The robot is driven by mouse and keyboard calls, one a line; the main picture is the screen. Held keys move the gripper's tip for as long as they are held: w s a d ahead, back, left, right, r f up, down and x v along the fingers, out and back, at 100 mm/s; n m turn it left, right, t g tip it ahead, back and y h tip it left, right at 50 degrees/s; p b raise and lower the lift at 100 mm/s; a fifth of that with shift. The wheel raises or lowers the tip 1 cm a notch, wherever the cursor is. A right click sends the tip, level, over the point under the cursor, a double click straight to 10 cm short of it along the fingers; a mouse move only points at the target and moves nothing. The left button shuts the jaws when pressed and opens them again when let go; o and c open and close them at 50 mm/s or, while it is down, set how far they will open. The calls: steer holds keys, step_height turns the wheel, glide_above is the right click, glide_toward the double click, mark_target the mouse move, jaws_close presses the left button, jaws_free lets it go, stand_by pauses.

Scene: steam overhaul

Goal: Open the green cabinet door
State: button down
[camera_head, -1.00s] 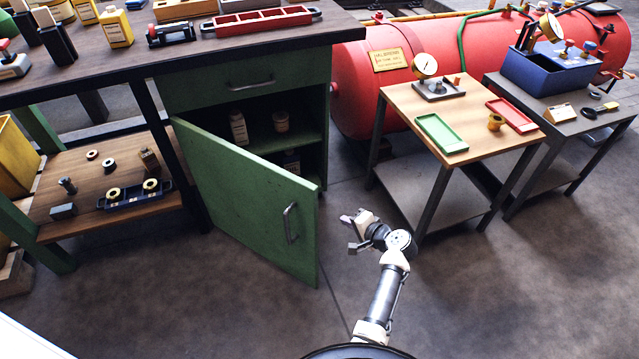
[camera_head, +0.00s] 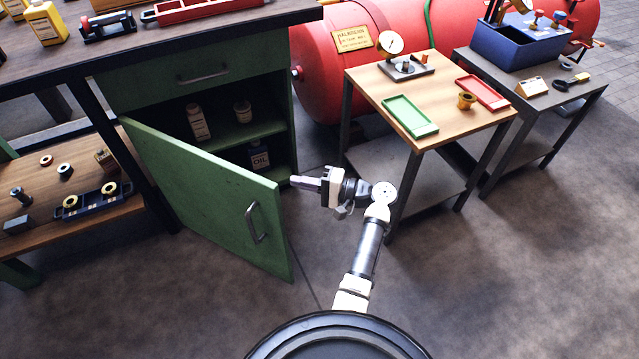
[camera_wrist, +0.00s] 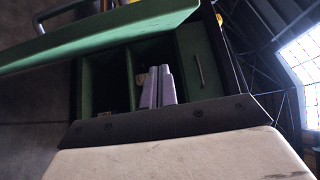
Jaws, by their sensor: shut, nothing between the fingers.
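The green cabinet door (camera_head: 205,190) stands partly open, swung outward from its left hinge side, with a metal handle (camera_head: 256,223) near its free edge. The door also shows across the top left of the wrist view (camera_wrist: 110,35). The green cabinet (camera_head: 283,110) has its interior exposed, with bottles on two levels. My gripper (camera_head: 292,181) is shut and empty. In the head view it points left beside the door's free upper corner, toward the cabinet opening; whether it touches the door is unclear. In the wrist view its fingers (camera_wrist: 160,88) point toward the shelves.
A drawer (camera_head: 190,78) above the door is shut. A wooden-topped table (camera_head: 440,88) with green and red trays stands right of my arm, close to it. A red tank (camera_head: 315,65) lies behind. The floor before the door is clear.

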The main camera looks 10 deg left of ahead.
steer(key=s+a, duration=0.1)
steer(key=s+a+p, duration=0.1)
steer(key=s+a, duration=0.1)
steer(key=shift+s+a, duration=0.15)
steer(key=shift+s, duration=0.15)
steer(key=shift+s, duration=0.1)
